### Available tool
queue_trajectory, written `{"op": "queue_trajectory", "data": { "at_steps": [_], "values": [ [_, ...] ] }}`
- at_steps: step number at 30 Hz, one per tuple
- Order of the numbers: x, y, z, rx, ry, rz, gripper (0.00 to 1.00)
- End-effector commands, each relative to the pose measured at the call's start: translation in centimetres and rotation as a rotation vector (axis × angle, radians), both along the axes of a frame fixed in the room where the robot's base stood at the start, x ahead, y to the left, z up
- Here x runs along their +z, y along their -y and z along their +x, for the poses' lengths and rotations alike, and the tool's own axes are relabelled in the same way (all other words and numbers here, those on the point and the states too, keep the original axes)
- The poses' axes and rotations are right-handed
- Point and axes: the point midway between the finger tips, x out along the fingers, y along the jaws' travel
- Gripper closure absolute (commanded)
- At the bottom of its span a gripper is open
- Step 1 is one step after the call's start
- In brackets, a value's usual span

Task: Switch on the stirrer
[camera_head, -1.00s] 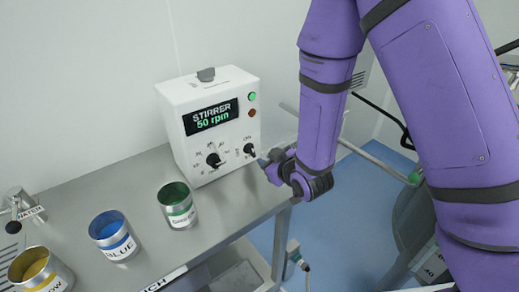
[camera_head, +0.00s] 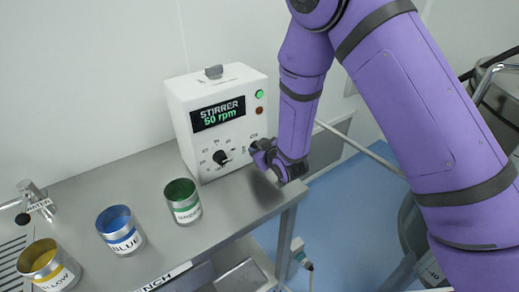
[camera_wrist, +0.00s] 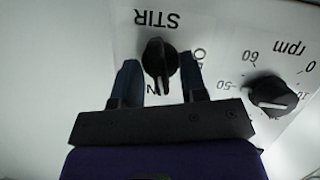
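The stirrer (camera_head: 218,90) is a white box at the back of the bench; its display reads "STIRRER 50 rpm". The black STIR knob (camera_wrist: 159,58) shows upside down in the wrist view, with letters beside it partly hidden. My gripper (camera_wrist: 161,68) is open, with one blue finger on each side of this knob. I cannot tell whether the fingers touch it. In the head view my gripper (camera_head: 262,150) is at the lower right of the stirrer's front and hides the STIR knob. The rpm knob (camera_head: 221,158) is to its left, pointing near 50 in the wrist view (camera_wrist: 272,95).
Green (camera_head: 184,203), blue (camera_head: 121,232) and yellow (camera_head: 47,266) cans stand on the steel bench (camera_head: 95,185). A green lamp (camera_head: 259,94) and a red one (camera_head: 259,111) are on the stirrer. Blue floor (camera_head: 345,215) is open right of the bench.

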Motion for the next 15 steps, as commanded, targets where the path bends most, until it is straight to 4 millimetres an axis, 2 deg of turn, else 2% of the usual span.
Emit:
{"op": "queue_trajectory", "data": {
  "at_steps": [5,9,10,15],
  "values": [
    [0.02,0.00,-0.01,0.000,0.000,0.000,0.63],
    [0.02,0.01,-0.02,0.000,0.000,0.000,0.95],
    [0.02,0.01,-0.02,0.000,0.000,0.000,1.00],
    [0.03,0.03,-0.02,-0.001,-0.002,0.003,1.00]
  ]
}}
